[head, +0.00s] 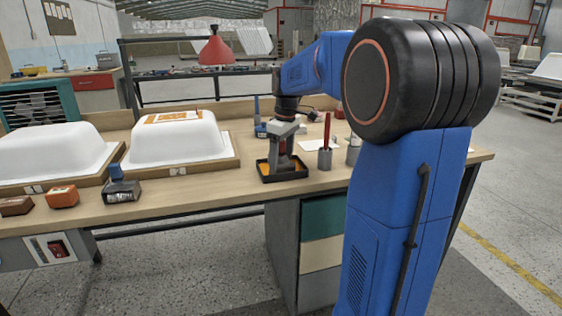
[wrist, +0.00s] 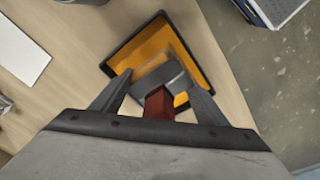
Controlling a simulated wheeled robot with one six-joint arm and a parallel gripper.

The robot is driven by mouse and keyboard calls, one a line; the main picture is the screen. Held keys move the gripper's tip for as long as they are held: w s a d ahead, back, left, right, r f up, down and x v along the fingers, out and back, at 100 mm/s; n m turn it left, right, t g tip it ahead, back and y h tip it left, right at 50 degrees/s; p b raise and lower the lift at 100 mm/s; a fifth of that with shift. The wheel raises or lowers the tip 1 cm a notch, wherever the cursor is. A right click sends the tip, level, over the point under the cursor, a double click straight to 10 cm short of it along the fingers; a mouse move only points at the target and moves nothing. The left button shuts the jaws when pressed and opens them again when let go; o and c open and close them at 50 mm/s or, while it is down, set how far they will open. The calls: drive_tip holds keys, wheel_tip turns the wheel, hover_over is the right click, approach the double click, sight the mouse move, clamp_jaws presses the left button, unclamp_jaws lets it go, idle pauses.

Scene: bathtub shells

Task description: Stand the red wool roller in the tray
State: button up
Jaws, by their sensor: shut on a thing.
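The black tray (head: 265,177) with an orange inside sits near the bench's front edge; in the wrist view its rim (wrist: 121,57) surrounds the orange floor. My gripper (head: 284,150) points down over it. In the wrist view my gripper (wrist: 155,106) is shut on the red wool roller (wrist: 158,104), whose dark red end is between the fingers. A grey part shows beyond it, over the tray floor. The roller looks about upright inside the tray outline. My gripper hides most of it in the head view, and I cannot tell whether its foot touches the floor.
A grey cup (head: 325,159) with a red stick stands just right of the tray. White tub shells (head: 178,138) on wooden boards are to the left. Bare bench lies left of the tray.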

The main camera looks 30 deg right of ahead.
sight(284, 141)
drive_tip(key=o, duration=0.7)
drive_tip(key=shift+f, duration=0.1)
drive_tip(key=r, duration=0.8)
drive_tip(key=s+r, duration=0.1)
drive_tip(key=r, duration=0.3)
drive_tip(key=shift+d+r, duration=0.1)
drive_tip(key=shift+d, duration=0.15)
drive_tip(key=s+a+f+m+t, duration=0.1)
drive_tip(key=s+a+f+m, duration=0.1)
drive_tip(key=s+a+f, duration=0.3)
drive_tip(key=s+a+f+m+t, duration=0.1)
drive_tip(key=s+a+f, duration=0.4)
drive_tip(key=s, duration=0.9)
drive_tip(key=s+a+f+m+t, duration=0.1)
drive_tip(key=s+a+f+m, duration=0.1)
drive_tip(key=s+a+f, duration=0.4)
drive_tip(key=shift+s+a+f+m+t, duration=0.1)
drive_tip(key=shift+s+f+m+t, duration=0.2)
drive_tip(key=shift+s+f, duration=1.85)
